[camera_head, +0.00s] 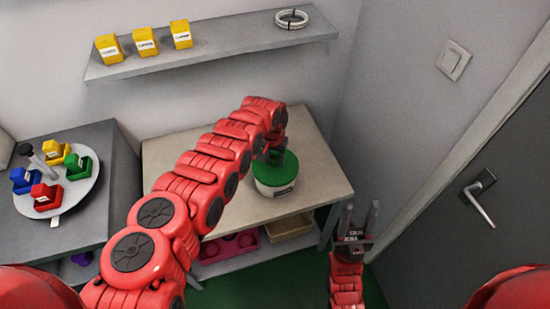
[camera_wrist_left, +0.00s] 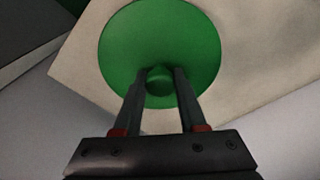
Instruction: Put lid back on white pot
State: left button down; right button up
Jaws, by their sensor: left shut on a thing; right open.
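The white pot (camera_head: 275,190) stands on the wooden-topped table near its right side, with a label on its front. The green lid (camera_head: 285,172) is at the pot's top, covering its opening; whether it is fully seated I cannot tell. My left gripper (camera_head: 274,157) is above the lid. In the left wrist view the green lid (camera_wrist_left: 160,40) fills the upper middle, and my left gripper (camera_wrist_left: 159,76) is shut on its round knob (camera_wrist_left: 159,77). The pot is hidden under the lid there. My right gripper (camera_head: 359,222) is open and empty, pointing up right of the table.
The table (camera_head: 320,165) has free room around the pot. Its lower shelf holds a pink tray (camera_head: 228,246) and a beige bin (camera_head: 290,227). A wall shelf (camera_head: 220,48) carries yellow boxes and a white ring. A round tray (camera_head: 75,195) with coloured blocks stands left. A door is right.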

pick_arm(q)
jog(key=shift+s+p, duration=0.1)
jog(key=shift+p, duration=0.2)
jog(key=shift+f, duration=0.15)
dwell(1.6)
jog(key=shift+c, duration=2)
grip_release()
jog(key=shift+o, duration=0.3)
jog(key=o, duration=0.3)
jog(key=shift+o, duration=0.2)
